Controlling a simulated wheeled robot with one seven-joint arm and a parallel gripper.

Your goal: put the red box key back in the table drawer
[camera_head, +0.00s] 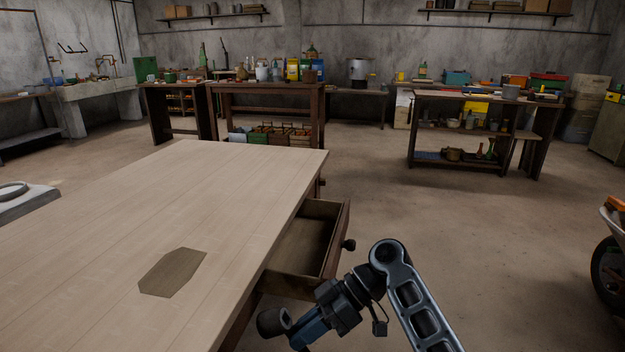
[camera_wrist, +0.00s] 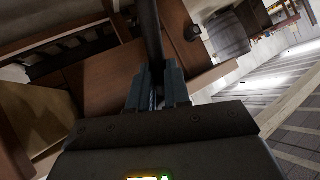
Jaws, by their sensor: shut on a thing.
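The table drawer (camera_head: 306,240) stands pulled open at the right side of the wooden table (camera_head: 220,190). Its visible floor looks bare. The drawer's dark round knob (camera_head: 348,245) sits on its front. My gripper (camera_head: 305,338) is low beside the table, just below and in front of the drawer; its fingertips are not clear there. In the wrist view my gripper (camera_wrist: 157,82) is closed on a dark narrow thing (camera_wrist: 150,35), which I take for the red box key; its shape is largely hidden. Brown wood panels and a dark knob (camera_wrist: 192,33) lie beyond the fingers.
A flat brown piece (camera_head: 173,272) lies on the otherwise clear tabletop. A loaded workbench (camera_head: 265,87) and a shelf unit (camera_head: 475,97) stand farther back. A wheelbarrow (camera_head: 610,260) is at the right edge. The floor right of the drawer is open.

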